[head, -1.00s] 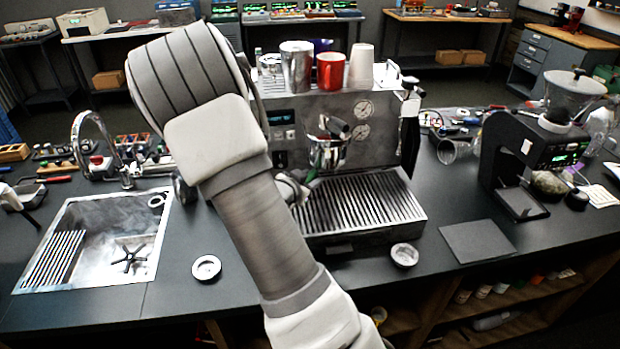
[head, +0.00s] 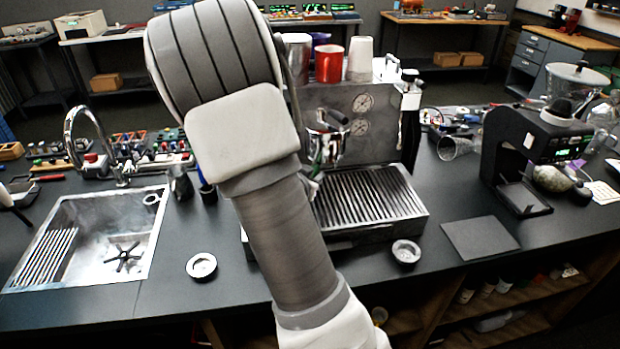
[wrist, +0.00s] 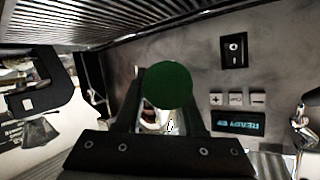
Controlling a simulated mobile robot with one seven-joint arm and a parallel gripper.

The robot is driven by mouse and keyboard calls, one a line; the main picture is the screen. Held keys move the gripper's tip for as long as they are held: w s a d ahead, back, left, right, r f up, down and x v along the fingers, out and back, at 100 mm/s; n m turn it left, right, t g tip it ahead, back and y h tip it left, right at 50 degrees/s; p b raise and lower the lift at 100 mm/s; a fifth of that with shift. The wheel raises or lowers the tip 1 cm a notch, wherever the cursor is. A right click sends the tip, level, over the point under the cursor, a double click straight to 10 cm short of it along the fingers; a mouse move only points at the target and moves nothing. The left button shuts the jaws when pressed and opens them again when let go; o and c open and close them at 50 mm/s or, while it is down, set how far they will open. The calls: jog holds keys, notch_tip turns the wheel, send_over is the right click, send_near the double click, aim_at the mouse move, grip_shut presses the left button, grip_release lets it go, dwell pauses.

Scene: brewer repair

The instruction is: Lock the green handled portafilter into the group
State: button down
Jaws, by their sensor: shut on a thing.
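The espresso machine (head: 385,165) stands on the counter, partly behind my arm. Its chrome group (head: 325,145), with a black lever on top, shows just right of my arm. In the wrist view the round green handle end (wrist: 167,85) of the portafilter sits between the fingers of my gripper (wrist: 163,110), which is shut on the handle. The portafilter's basket is hidden behind the handle and gripper, so I cannot tell whether it touches the group. The machine's front panel (wrist: 190,60) with a lit display is close by. In the head view my arm hides the gripper and handle.
The slatted drip tray (head: 370,200) lies below the group. Cups, including a red one (head: 329,64), stand on the machine. A steam wand with a black grip (head: 408,135) is at its right. A grinder (head: 530,150) stands farther right, a sink (head: 95,240) left.

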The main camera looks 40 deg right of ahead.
jog(key=shift+d, duration=0.1)
jog(key=shift+s+d+n+t+b, duration=0.1)
jog(key=shift+s+n+t+b, duration=0.15)
jog(key=shift+b, duration=0.55)
jog(key=shift+s+d+n+t+y+b, duration=0.2)
jog(key=shift+n+t+y+b, duration=0.2)
jog(key=shift+b, duration=0.4)
jog(key=shift+r, duration=0.1)
jog(key=shift+b, duration=0.5)
jog(key=shift+s+d+n+t+y+b, duration=0.15)
jog(key=shift+s+n+t+y+b, duration=0.3)
jog(key=shift+b, duration=0.45)
jog(key=shift+d+n+y+b, duration=0.1)
jog(key=shift+n+y+b, duration=0.3)
jog(key=shift+b, duration=0.45)
jog(key=b, duration=0.2)
jog(key=n+t+y+b, duration=0.1)
jog(key=b, duration=0.1)
jog(key=shift+s+d+b, duration=0.2)
jog(key=shift+d+b, duration=0.1)
